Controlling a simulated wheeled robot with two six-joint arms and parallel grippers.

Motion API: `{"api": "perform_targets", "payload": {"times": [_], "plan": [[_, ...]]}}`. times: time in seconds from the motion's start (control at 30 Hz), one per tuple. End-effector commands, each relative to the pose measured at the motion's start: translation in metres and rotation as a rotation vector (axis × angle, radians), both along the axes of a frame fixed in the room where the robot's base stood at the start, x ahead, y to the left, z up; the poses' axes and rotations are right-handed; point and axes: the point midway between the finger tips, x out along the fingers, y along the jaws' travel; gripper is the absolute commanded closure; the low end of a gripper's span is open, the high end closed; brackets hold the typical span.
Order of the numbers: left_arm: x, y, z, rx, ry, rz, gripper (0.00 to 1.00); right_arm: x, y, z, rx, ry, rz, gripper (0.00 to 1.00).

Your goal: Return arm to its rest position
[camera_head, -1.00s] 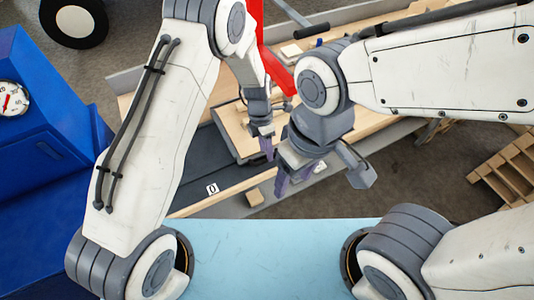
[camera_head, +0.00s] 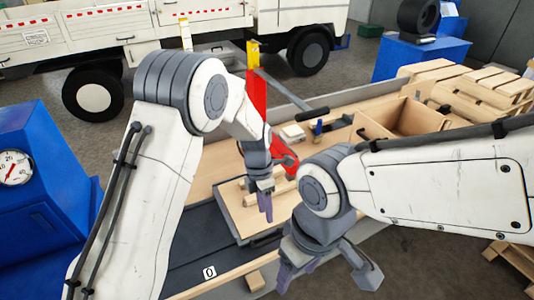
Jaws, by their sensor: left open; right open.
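My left arm comes in from the left and bends over the workbench (camera_head: 210,170). My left gripper (camera_head: 265,205) has purple fingers that point down over a wooden board or tray (camera_head: 235,222); it is open and holds nothing that I can see. My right arm comes in from the right. My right gripper (camera_head: 288,275) hangs lower, near the bench's front edge, open, with no object visible in it. The gap between each pair of fingers is hard to see from this angle.
A red crimper lever (camera_head: 258,95) stands behind my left gripper. A wooden box (camera_head: 400,122) and stacked pallets (camera_head: 470,88) are at the back right. A blue cabinet with a gauge (camera_head: 35,180) stands at left, a white truck (camera_head: 170,30) behind. Bare floor (camera_head: 430,260) shows at right.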

Motion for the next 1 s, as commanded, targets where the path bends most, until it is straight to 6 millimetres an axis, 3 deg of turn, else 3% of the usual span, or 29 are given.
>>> {"api": "perform_targets", "payload": {"times": [0.17, 0.27, 0.47, 0.7, 1.0], "plan": [[0.000, 0.005, 0.004, -0.007, -0.015, -0.041, 0.53, 0.000, 0.000, 0.000, 0.000, 0.000, 0.000, 0.36], [-0.003, 0.020, 0.014, -0.025, -0.058, -0.167, 0.53, 0.000, 0.000, 0.000, 0.000, 0.000, 0.000, 0.36], [-0.017, 0.069, 0.044, -0.055, -0.196, -0.630, 0.53, 0.000, 0.000, 0.000, 0.000, 0.000, 0.000, 0.36], [-0.050, 0.123, 0.073, -0.021, -0.327, -1.247, 0.53, 0.000, 0.000, 0.000, 0.000, 0.000, 0.000, 0.36], [-0.082, 0.157, 0.087, 0.049, -0.367, -1.739, 0.53, 0.000, 0.000, 0.000, 0.000, 0.000, 0.000, 0.36]]}}
